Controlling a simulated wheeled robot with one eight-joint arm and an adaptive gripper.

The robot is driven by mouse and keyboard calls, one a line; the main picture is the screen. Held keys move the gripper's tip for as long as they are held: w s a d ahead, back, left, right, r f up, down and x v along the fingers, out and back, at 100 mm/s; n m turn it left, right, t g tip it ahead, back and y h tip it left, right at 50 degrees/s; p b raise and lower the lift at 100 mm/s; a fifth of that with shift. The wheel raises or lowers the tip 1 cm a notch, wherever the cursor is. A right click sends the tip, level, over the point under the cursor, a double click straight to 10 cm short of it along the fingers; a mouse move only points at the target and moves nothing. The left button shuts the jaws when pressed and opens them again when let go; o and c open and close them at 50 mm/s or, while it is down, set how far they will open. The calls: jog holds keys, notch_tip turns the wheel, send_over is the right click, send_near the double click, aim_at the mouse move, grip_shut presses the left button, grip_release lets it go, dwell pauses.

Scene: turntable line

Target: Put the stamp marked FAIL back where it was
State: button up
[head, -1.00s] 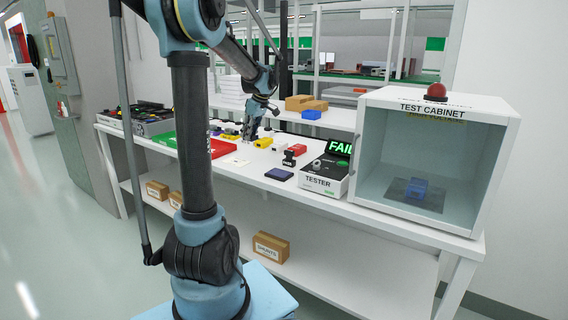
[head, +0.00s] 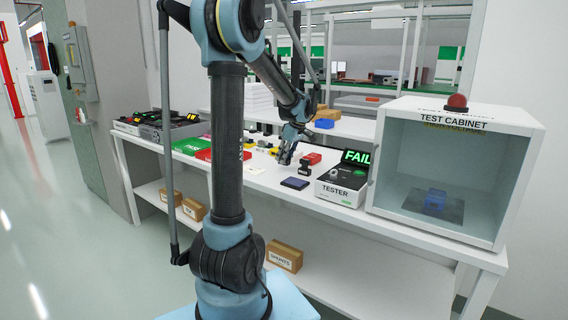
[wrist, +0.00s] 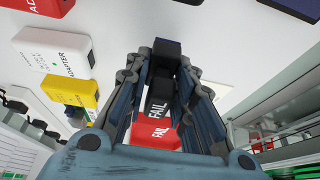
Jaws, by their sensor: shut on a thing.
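My gripper (head: 285,160) is low over the right-middle of the bench. In the wrist view my gripper (wrist: 167,55) is shut on a black stamp (wrist: 157,104), with white FAIL lettering, between its fingers. A red piece (wrist: 153,134), also marked FAIL, shows behind the stamp; I cannot tell whether they touch. In the head view the held stamp is not clearly visible. A small dark block (head: 304,169), like a stamp, stands just right of my gripper, beside a red block (head: 312,158). Its marking is unreadable there.
A dark blue pad (head: 295,183) lies near the bench's front edge. A white adapter box (wrist: 52,52) and a yellow piece (wrist: 70,90) lie nearby.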

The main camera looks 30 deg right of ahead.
jog(key=shift+f, duration=1.1)
jog(key=o, duration=0.8)
jog(key=shift+o, duration=0.2)
